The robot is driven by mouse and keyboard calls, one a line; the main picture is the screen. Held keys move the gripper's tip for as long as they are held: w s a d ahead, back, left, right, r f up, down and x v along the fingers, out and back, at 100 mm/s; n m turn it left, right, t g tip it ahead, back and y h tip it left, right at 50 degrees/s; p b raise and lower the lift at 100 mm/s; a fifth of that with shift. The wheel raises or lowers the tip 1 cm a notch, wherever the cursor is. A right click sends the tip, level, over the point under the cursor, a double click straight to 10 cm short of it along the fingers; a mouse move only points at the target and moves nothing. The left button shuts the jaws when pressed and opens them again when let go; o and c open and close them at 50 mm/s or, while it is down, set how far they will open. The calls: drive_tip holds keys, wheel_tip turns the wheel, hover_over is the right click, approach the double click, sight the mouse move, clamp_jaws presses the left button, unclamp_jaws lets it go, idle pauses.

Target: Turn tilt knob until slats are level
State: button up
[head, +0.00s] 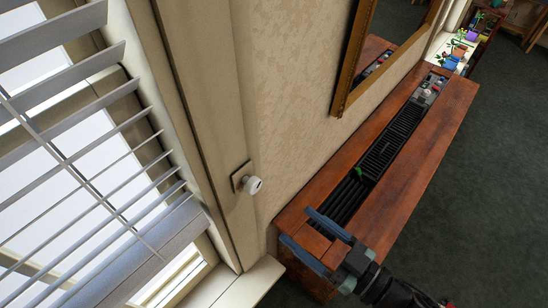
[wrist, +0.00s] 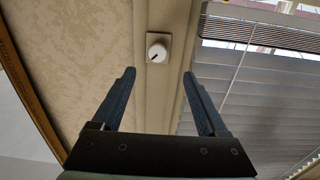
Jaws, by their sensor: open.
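The tilt knob (head: 252,184) is a small round white knob on a square plate, fixed to the cream window frame. In the wrist view the knob (wrist: 157,53) sits ahead of the fingers, near the top centre, with a dark mark pointing to the lower left. The blind's slats (head: 70,130) are pale grey, tilted, with gaps of light between them; the slats also show in the wrist view (wrist: 255,85). My gripper (head: 306,229) is open and empty, to the lower right of the knob and apart from it. Its two blue fingers (wrist: 158,82) point towards the knob's wall.
A long reddish wooden cabinet (head: 452,115) with a dark grille runs along the wall below my gripper. A gold-framed mirror (head: 347,75) hangs above it. Small potted plants (head: 460,48) stand at the far end. Dark floor (head: 500,170) lies open at right.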

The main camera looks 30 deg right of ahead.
sight(257, 189)
drive_tip(key=p+x, duration=0.1)
drive_tip(key=x, duration=0.2)
drive_tip(key=p+x, duration=0.1)
drive_tip(key=x, duration=0.3)
drive_tip(key=p+x, duration=0.1)
drive_tip(key=x, duration=0.2)
drive_tip(key=shift+w+r+p, duration=0.25)
drive_tip(key=shift+w+p, duration=0.15)
drive_tip(key=shift+x, duration=0.8)
drive_tip(key=shift+f, duration=0.1)
clamp_jaws()
